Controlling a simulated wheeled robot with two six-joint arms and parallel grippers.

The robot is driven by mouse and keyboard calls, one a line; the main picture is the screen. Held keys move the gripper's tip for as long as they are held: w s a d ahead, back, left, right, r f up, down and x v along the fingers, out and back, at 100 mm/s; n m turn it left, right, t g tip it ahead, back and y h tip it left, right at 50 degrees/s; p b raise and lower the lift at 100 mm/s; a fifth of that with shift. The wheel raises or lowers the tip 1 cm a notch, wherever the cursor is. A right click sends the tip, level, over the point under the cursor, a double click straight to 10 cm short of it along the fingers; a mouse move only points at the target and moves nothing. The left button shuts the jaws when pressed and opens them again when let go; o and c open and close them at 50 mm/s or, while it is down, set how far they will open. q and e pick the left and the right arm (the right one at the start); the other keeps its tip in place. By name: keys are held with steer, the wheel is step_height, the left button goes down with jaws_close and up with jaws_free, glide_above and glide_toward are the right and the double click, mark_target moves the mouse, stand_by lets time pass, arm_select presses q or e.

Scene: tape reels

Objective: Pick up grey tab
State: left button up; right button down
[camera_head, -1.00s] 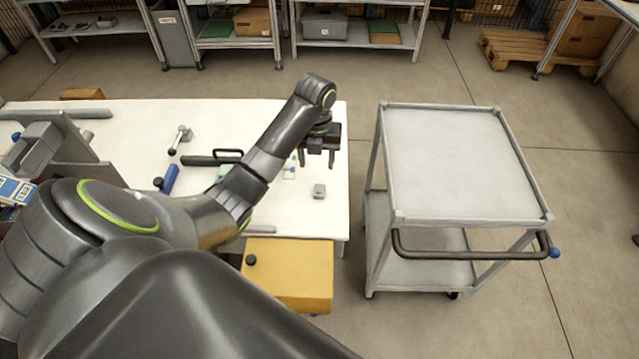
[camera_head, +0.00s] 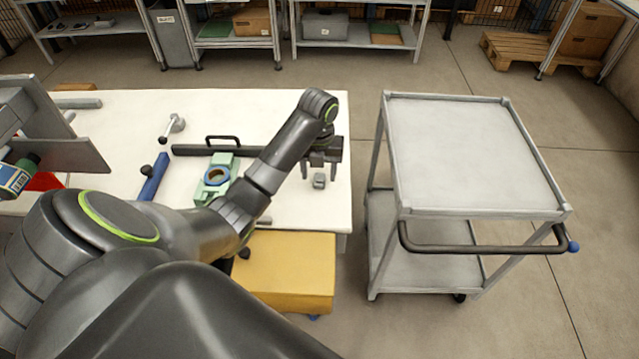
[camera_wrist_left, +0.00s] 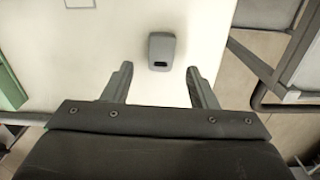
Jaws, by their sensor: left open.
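The grey tab (camera_head: 319,181) is a small grey block lying on the white table near its right edge. It also shows in the left wrist view (camera_wrist_left: 161,50), upper middle, with a dark slot at its near end. My left gripper (camera_head: 320,172) is open and empty, its fingers pointing down at the tab in the head view. In the left wrist view the fingers (camera_wrist_left: 160,80) are spread apart, and the tab lies beyond the tips, roughly centred between them. I see no contact with the tab. My right gripper is not in view.
The white table (camera_head: 265,110) also holds a green fixture (camera_head: 217,178) with a ring, a black bar with a handle (camera_head: 190,149), and a blue-handled tool (camera_head: 154,178). A yellow box (camera_head: 290,275) stands at the table's front. A grey cart (camera_head: 470,150) stands to the right.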

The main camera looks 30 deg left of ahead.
mark_target(319, 181)
arm_select(q)
step_height(319, 181, down, 3)
steer(key=shift+r, duration=0.15)
steer(key=shift+c, duration=0.4)
steer(key=c, duration=1)
steer(key=shift+o, duration=0.2)
steer(key=shift+r, duration=0.1)
